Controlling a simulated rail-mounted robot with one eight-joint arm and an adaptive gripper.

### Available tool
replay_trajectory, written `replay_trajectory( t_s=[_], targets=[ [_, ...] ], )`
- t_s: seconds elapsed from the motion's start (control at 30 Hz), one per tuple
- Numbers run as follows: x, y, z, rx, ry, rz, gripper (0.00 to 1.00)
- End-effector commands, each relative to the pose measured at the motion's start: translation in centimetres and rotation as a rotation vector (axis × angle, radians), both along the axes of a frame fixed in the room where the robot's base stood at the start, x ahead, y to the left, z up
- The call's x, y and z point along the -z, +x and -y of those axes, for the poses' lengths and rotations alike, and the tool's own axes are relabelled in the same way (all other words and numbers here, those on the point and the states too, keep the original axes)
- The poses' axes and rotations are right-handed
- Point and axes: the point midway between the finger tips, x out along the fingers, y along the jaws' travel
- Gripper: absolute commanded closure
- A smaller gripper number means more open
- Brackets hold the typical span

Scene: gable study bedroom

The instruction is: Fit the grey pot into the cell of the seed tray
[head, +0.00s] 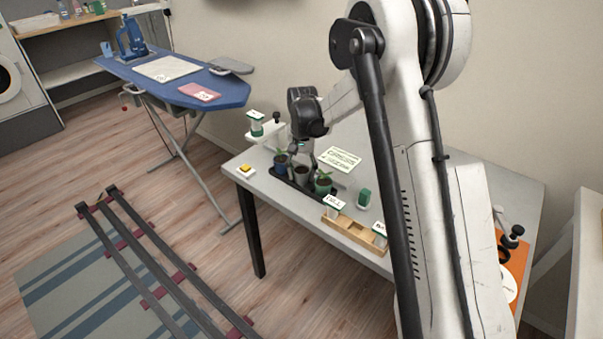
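The black seed tray (308,192) lies near the left end of the grey table. A blue pot with a seedling (280,168) stands at its left and a green pot with a seedling (322,189) at its right. The grey pot (302,176), with a dark top, shows between them at the tray's middle. I cannot tell whether it sits fully down in a cell. My gripper (297,152) points down just above the grey pot, at its upper left. The fingers are small and partly dark, so their opening and any contact with the pot are unclear.
A wooden box with labelled cards (352,229), a green-and-clear container (363,198) and a printed sheet (340,159) lie close by. A yellow button (245,170) is at the table's left corner. A white stand (265,133) rises behind. An ironing board (180,80) stands beyond.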

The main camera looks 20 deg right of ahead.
Motion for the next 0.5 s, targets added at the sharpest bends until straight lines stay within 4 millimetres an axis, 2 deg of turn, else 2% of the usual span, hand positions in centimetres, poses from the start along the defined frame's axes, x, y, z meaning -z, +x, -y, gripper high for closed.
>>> replay_trajectory(
  t_s=[0.03,0.13,0.5],
  targets=[
    [0.03,0.01,0.0,0.0,0.0,0.0,0.54],
    [-0.01,0.0,0.0,0.0,0.0,0.0,0.42],
    [-0.52,-0.01,0.0,0.0,0.0,0.0,0.42]
  ],
)
